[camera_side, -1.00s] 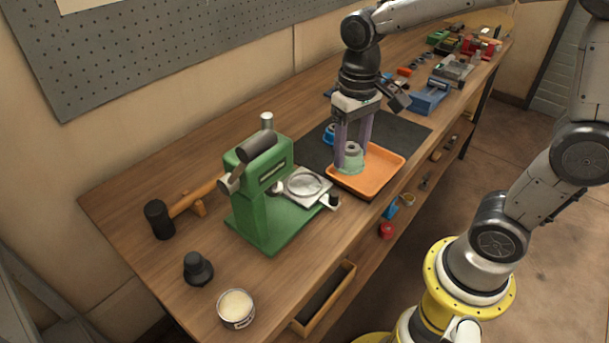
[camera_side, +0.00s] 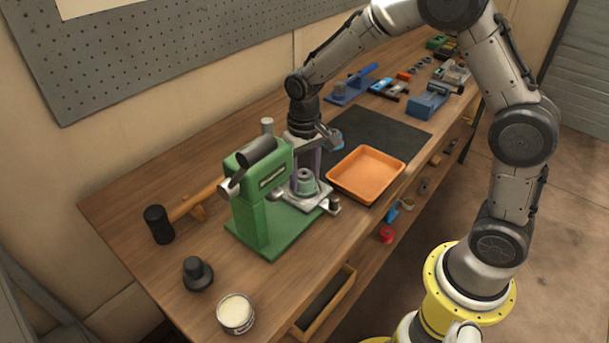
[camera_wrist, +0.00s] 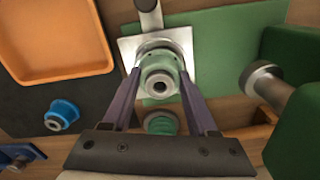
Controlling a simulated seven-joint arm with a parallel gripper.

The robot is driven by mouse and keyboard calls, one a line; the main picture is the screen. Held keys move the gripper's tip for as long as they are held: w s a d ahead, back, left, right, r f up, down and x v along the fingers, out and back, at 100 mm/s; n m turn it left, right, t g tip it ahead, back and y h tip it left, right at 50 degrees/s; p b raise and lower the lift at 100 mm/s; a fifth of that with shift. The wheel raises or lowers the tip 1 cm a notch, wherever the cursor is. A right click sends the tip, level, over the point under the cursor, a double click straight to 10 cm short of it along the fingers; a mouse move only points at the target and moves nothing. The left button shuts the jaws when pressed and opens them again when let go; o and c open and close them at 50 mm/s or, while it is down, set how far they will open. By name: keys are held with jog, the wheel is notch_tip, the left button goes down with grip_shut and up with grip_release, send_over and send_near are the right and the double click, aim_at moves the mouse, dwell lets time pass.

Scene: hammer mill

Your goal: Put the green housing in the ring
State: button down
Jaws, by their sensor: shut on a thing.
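The green housing (camera_side: 306,181) is a pale green stepped cylinder, held upright between the fingers of my gripper (camera_side: 306,184). In the wrist view the housing (camera_wrist: 160,80) sits between the two purple fingertips of my gripper (camera_wrist: 160,88), which are shut on it. The ring lies on the metal plate (camera_side: 290,197) of the green press (camera_side: 262,205); the housing is over it and hides most of it. A curved part of the ring (camera_wrist: 179,40) shows around the housing in the wrist view. I cannot tell whether the housing is resting in the ring or just above it.
The orange tray (camera_side: 395,185) stands empty to the right. A blue part (camera_side: 338,140) sits on the dark mat (camera_side: 385,132). The press's ram (camera_wrist: 265,82) is close beside my gripper.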

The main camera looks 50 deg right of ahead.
aim_at(305, 173)
jog(key=shift+f, duration=0.2)
jog(key=shift+f, duration=0.1)
jog(key=shift+c, duration=0.9)
grip_release()
jog(key=shift+f, duration=0.1)
notch_tip(305, 173, up, 12)
jog(key=shift+r, duration=0.2)
jog(key=s+r+n+t, duration=0.1)
jog(key=s+r+t, duration=0.1)
jog(key=s, duration=0.9)
jog(key=s+d+r+n+t, duration=0.1)
jog(key=s+r+n+t, duration=0.1)
jog(key=s, duration=1)
jog(key=shift+d+r+t, duration=0.25)
jog(key=shift+r+t, duration=0.05)
jog(key=shift+t, duration=0.5)
